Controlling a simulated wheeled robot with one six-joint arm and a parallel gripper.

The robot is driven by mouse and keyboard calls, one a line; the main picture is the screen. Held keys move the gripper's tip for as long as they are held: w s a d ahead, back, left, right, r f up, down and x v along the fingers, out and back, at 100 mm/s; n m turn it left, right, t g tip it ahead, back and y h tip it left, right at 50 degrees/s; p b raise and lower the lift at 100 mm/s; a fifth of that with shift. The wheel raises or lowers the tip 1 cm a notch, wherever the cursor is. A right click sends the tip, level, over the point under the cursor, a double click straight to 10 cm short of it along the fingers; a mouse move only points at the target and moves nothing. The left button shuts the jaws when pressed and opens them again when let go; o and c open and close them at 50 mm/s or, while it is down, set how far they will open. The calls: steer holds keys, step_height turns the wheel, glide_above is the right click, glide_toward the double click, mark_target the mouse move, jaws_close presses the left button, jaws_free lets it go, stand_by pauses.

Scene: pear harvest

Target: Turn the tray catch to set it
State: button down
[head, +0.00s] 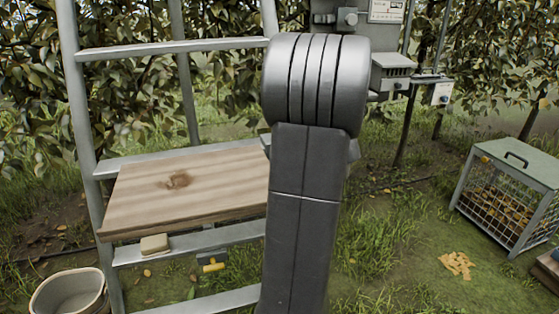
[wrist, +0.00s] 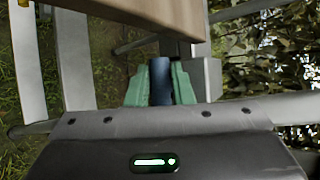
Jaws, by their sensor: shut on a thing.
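The wooden tray (head: 190,185) lies across the rungs of a metal ladder, its near edge facing me. In the wrist view its pale brown edge (wrist: 150,12) crosses the top. My gripper (wrist: 161,66) has two green fingers, one on each side of a dark blue, rounded piece (wrist: 160,86), and is shut on it. The piece sits just below the tray edge, beside a grey metal block (wrist: 206,78); it looks like the tray catch, but how far it is turned I cannot tell. In the head view my arm hides the gripper and the catch.
The ladder's rails and rungs (head: 190,47) stand close around the tray. A bucket (head: 70,295) is at the lower left, and a small beige block (head: 155,244) is at the tray's front. A wire crate (head: 510,200) stands right on open grass.

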steer(key=shift+f+h, duration=0.2)
steer(key=shift+h, duration=0.1)
steer(key=c, duration=1.3)
jaws_free()
steer(key=shift+d, duration=0.15)
steer(key=shift+r, duration=0.1)
steer(key=p+v, duration=0.1)
steer(key=v, duration=1.2)
steer(key=shift+s+d+r+p, duration=0.1)
steer(key=shift+s+d+p, duration=0.05)
steer(key=shift+d+p, duration=0.2)
